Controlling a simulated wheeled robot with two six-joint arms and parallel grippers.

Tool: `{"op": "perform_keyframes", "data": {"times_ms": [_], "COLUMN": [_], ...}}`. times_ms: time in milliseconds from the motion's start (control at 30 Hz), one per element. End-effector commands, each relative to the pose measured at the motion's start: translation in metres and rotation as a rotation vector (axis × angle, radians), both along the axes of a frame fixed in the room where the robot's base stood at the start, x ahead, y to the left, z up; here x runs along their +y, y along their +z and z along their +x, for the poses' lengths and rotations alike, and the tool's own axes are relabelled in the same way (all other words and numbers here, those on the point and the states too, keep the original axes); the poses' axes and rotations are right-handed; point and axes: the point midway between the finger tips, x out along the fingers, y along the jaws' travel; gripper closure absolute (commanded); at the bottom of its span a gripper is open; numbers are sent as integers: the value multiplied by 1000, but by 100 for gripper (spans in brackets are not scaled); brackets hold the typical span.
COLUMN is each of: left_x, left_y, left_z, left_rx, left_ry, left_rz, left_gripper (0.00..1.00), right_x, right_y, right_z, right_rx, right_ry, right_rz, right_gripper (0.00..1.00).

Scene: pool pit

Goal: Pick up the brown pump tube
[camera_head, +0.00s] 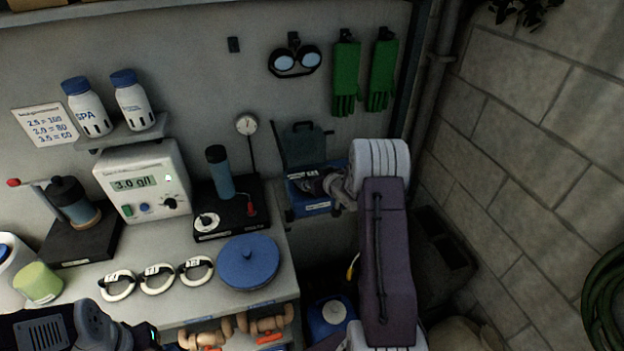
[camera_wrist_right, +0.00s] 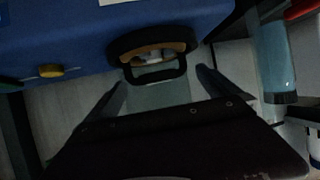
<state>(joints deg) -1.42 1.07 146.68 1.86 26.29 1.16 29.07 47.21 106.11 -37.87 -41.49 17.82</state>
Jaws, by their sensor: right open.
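A curved tube (camera_wrist_right: 165,48), brown along its inner edge with a black outer band, shows at the top middle of the right wrist view. It lies against a blue surface, and a dark frame-like piece hangs just below it. My right gripper (camera_wrist_right: 162,80) is open, its two fingers on either side of that piece, with a visible gap and nothing clearly held. In the head view, my right gripper (camera_head: 338,190) is at the blue bin on the back wall, partly hidden by my own wrist. I cannot make out the brown tube there.
The blue bin (camera_head: 310,207) hangs right of the bench. The bench holds a blue lid (camera_head: 248,262), a meter (camera_head: 143,180), a pump stand (camera_head: 232,210) and several white rings. A block wall (camera_head: 520,170) closes the right side. A blue container (camera_head: 330,315) stands below.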

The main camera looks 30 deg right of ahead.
Motion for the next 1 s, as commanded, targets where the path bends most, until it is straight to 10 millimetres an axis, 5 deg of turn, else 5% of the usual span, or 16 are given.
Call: {"op": "perform_keyframes", "data": {"times_ms": [333,567,833,1000], "left_x": [0,0,0,0], "left_y": [3,3,2,1], "left_z": [0,0,0,0], "left_rx": [0,0,0,0], "left_ry": [0,0,0,0], "left_rz": [0,0,0,0], "left_gripper": [64,64,64,64], "right_x": [-1,-1,-1,-1], "right_y": [-8,-8,-5,14], "right_z": [16,15,16,16], "right_rx": [0,0,0,-4], "right_ry": [0,-1,0,0], "right_rz": [1,0,0,-2], "right_gripper": [0,58,58,58]}}
